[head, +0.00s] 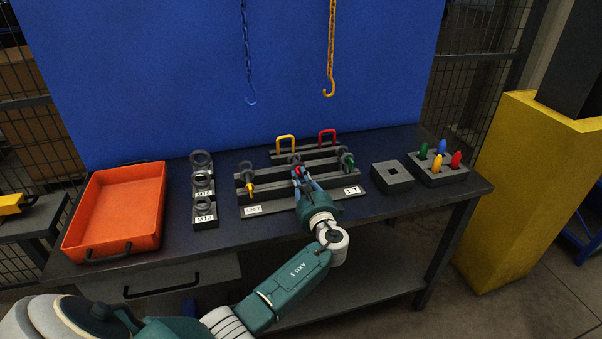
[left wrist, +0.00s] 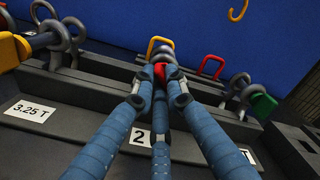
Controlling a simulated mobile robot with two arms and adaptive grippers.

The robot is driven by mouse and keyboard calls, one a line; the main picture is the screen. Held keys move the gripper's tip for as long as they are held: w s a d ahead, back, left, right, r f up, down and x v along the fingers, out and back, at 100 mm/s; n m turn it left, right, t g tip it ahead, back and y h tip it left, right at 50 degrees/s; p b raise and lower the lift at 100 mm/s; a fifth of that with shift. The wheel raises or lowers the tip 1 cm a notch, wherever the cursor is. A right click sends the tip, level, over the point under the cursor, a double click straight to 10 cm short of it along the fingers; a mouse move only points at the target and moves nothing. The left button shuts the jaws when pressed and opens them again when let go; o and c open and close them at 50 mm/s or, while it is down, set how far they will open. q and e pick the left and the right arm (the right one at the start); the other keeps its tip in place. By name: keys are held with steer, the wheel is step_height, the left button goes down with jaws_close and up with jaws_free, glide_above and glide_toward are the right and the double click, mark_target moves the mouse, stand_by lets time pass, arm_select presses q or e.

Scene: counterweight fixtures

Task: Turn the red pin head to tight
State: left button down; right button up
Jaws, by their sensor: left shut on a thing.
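The red pin head (head: 298,170) is on the middle shackle of the dark rack (head: 330,200) on the workbench. It also shows in the left wrist view (left wrist: 160,71), between my fingertips, with a grey shackle behind it. My left gripper (head: 299,177) is shut on the red pin head, and its blue fingers partly cover it. The gripper also shows in the left wrist view (left wrist: 161,84). A label reading 2 (left wrist: 140,136) is partly hidden behind the fingers. I cannot tell how far the pin is screwed in. My right gripper is not in view.
A yellow pin (head: 249,188) and a green pin (head: 347,160) sit on shackles either side. Yellow (head: 285,142) and red (head: 327,137) handles stand behind. An orange tray (head: 117,211) is left; a block of coloured pegs (head: 440,177) is right. A yellow hook (head: 328,92) hangs above.

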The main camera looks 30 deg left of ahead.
arm_select(q)
steer(key=m+p, duration=0.1)
steer(key=m, duration=0.1)
steer(key=m+p, duration=0.2)
steer(key=m, duration=0.1)
steer(key=shift+r+m, duration=0.2)
steer(key=shift+m, duration=0.1)
steer(key=shift+f+m+p, duration=0.1)
steer(key=shift+m+p, duration=0.95)
steer(key=shift+m, duration=0.55)
steer(key=c, duration=1.7)
jaws_free()
steer(key=shift+c, duration=0.2)
steer(key=v, duration=1.2)
